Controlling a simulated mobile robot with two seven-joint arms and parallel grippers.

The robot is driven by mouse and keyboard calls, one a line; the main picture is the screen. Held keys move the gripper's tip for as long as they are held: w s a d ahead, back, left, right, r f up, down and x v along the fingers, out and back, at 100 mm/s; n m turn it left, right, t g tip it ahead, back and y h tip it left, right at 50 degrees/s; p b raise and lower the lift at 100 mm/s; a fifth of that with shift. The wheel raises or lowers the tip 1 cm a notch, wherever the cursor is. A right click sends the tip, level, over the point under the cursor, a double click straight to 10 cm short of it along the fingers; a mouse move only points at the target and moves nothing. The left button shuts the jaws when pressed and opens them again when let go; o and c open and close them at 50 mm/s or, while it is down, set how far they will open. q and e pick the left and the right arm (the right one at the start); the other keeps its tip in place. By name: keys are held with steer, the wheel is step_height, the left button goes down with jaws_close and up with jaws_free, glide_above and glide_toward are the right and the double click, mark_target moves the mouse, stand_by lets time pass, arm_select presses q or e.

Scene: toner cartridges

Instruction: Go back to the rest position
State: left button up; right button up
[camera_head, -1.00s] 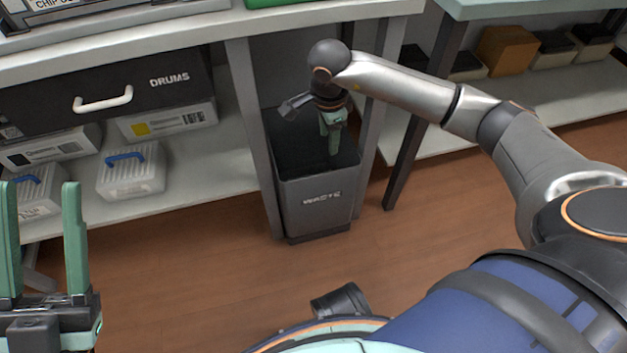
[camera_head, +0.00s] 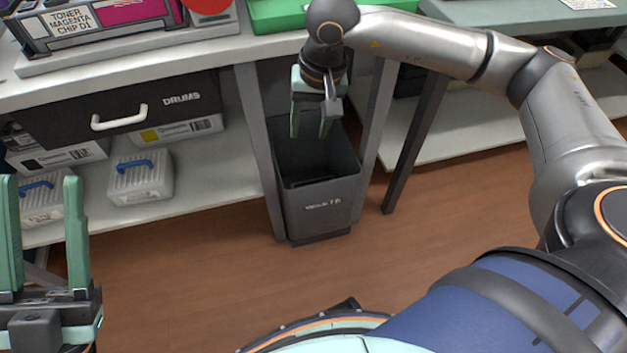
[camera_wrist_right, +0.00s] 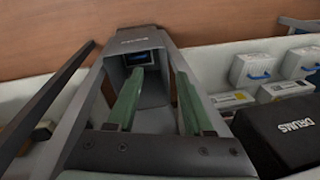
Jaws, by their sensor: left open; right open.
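My right gripper (camera_head: 311,130) is open above the grey waste bin (camera_head: 318,208), with its green fingertips pointing down over the bin's mouth. In the right wrist view the two green fingers (camera_wrist_right: 160,105) are apart with nothing between them, and the bin (camera_wrist_right: 140,62) lies beyond them. Something dark with a bluish part shows inside the bin, too small to name. My left gripper (camera_head: 42,235) is at the lower left of the head view, its fingers upright, open and empty.
The workbench above holds a magenta toner cartridge (camera_head: 140,12) and a green tray (camera_head: 285,14). A black DRUMS drawer (camera_head: 165,105) hangs below it. Clear boxes with blue handles (camera_head: 140,178) stand on the lower shelf. The wooden floor (camera_head: 190,290) in front is clear.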

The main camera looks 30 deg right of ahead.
steer(key=shift+s+a+r+n, duration=0.1)
steer(key=shift+s+r+n, duration=0.05)
steer(key=shift+r+n, duration=0.15)
